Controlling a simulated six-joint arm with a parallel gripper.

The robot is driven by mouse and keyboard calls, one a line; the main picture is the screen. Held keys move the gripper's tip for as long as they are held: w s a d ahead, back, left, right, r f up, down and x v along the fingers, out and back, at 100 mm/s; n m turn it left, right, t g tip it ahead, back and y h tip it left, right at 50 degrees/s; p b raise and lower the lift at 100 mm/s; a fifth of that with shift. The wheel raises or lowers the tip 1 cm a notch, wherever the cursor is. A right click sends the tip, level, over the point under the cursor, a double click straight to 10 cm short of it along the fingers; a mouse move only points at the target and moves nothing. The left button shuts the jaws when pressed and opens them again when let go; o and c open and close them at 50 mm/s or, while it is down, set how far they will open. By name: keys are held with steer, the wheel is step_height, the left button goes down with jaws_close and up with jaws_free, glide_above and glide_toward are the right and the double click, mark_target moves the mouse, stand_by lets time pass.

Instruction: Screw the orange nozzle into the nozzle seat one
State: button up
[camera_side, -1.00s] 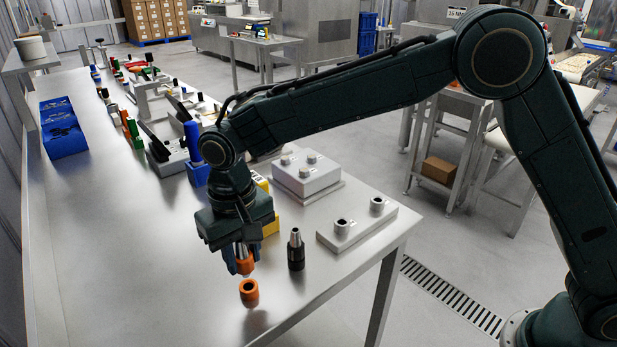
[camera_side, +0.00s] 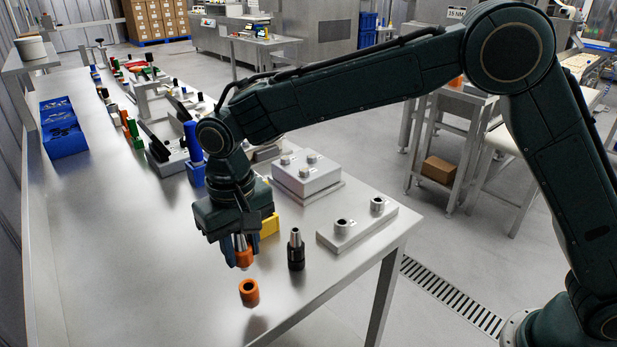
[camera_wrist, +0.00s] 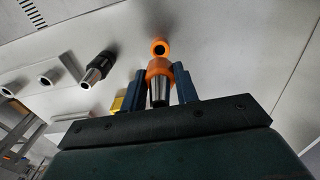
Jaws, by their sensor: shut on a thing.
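My gripper (camera_side: 239,256) is shut on the orange nozzle (camera_side: 243,257), which has an orange body and a metal tip. In the wrist view the nozzle (camera_wrist: 159,72) sits between the two blue fingers (camera_wrist: 161,86), its metal tip toward the camera. The nozzle is above the table, apart from an orange hollow collar (camera_side: 249,292) that stands on the table below it. To the right is a light grey block (camera_side: 352,236) with two raised round seats, front (camera_side: 342,226) and back (camera_side: 377,204). I cannot read which is seat one.
A black nozzle with a metal tip (camera_side: 296,250) stands upright between my gripper and the seat block. A yellow object (camera_side: 270,225) is partly hidden behind my gripper. A grey box with several knobs (camera_side: 306,176) stands farther back.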

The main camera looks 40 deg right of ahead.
step_height(320, 180, up, 10)
steer(key=shift+d, duration=0.1)
steer(key=d+m, duration=0.6)
steer(key=d, duration=2.9)
step_height(320, 180, down, 5)
steer(key=shift+d+f, duration=0.15)
steer(key=shift+f, duration=0.1)
steer(key=shift+f, duration=2.75)
steer(key=shift+f, duration=1.3)
